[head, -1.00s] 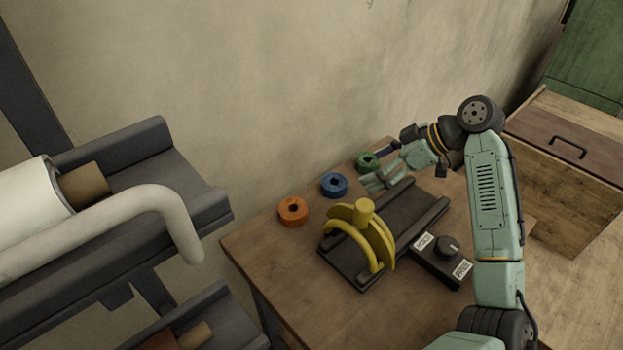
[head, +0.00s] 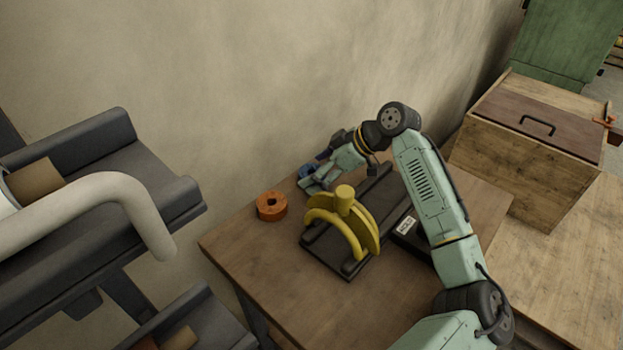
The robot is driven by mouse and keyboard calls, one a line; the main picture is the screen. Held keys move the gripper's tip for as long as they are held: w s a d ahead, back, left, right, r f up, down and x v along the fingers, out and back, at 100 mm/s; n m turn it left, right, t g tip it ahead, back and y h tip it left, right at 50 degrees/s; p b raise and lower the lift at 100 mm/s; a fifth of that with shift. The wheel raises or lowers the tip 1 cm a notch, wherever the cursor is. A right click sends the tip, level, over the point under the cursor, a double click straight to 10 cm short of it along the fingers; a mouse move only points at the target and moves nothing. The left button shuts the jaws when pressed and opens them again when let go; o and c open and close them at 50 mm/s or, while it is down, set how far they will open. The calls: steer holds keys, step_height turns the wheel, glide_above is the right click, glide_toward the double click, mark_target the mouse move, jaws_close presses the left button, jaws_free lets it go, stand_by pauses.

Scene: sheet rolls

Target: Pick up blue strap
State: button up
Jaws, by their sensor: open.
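The blue strap (head: 306,170) is a small coil on the wooden table, near the wall. Only part of it shows, because my gripper (head: 314,186) covers the rest. My gripper is open, with its fingers pointing left and close to the blue strap. I cannot tell whether the fingers touch the strap or are around it.
An orange coil (head: 272,206) lies left of my gripper on the table (head: 262,256). A dark fixture with a yellow curved guard (head: 346,218) stands just in front. A grey rack (head: 150,175) is at the left, and a wooden chest (head: 520,150) at the right.

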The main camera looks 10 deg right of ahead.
steer(key=shift+w+a+f, duration=0.1)
steer(key=shift+a, duration=0.05)
steer(key=shift+c, duration=0.6)
steer(key=c, duration=1.2)
steer(key=shift+o, duration=0.2)
